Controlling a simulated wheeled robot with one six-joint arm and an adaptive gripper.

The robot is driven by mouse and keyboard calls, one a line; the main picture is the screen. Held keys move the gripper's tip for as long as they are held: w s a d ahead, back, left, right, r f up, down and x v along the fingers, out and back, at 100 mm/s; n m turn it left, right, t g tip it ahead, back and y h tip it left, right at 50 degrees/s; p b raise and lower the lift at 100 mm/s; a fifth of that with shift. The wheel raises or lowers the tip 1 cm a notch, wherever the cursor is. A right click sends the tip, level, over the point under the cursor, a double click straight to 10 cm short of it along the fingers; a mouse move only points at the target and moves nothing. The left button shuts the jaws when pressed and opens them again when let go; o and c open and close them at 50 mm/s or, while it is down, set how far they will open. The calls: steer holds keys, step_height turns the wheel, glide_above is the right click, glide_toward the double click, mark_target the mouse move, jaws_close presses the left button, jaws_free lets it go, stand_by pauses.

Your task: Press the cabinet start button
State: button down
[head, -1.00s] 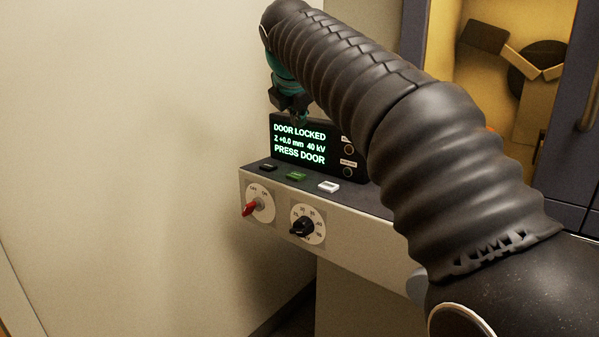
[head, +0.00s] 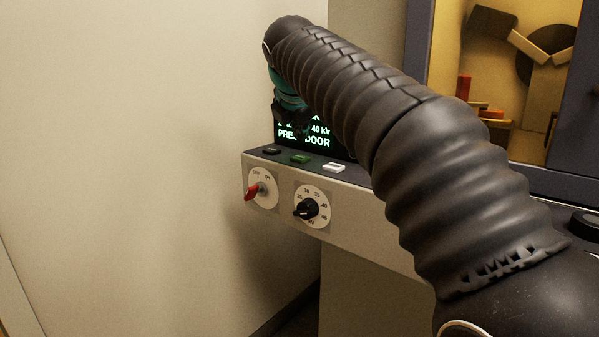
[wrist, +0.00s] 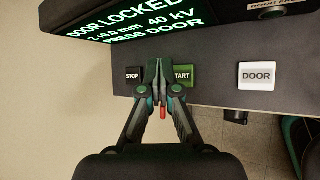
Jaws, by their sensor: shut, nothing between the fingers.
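The green START button (wrist: 182,76) lies on the dark console top in the wrist view, between the black STOP button (wrist: 133,75) and the white DOOR button (wrist: 257,75). It also shows in the head view (head: 300,159). My gripper (wrist: 158,66) is shut and empty. In the wrist view its fingertips overlap the left edge of the START button, beside STOP. In the head view the gripper (head: 296,135) shows above the buttons, in front of the display (head: 290,140). I cannot tell whether the fingertips touch anything.
The display in the wrist view (wrist: 140,22) reads DOOR LOCKED, 40 kV, PRESS DOOR. A red-handled knob (head: 258,190) and a black dial (head: 311,207) sit on the console's front. A wall stands close on the left. A lit cabinet (head: 500,80) stands at the right.

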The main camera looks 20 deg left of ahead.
mark_target(301, 158)
steer(key=shift+f+b, duration=0.35)
steer(key=shift+f, duration=0.6)
steer(key=shift+f, duration=0.15)
stand_by(0.7)
steer(key=shift+f, duration=0.25)
steer(key=shift+f, duration=0.4)
stand_by(0.9)
steer(key=shift+r, duration=0.15)
steer(key=shift+r+p, duration=0.65)
steer(key=shift+p, duration=0.2)
step_height(301, 158, up, 5)
steer(key=p, duration=0.5)
steer(key=shift+p, duration=0.3)
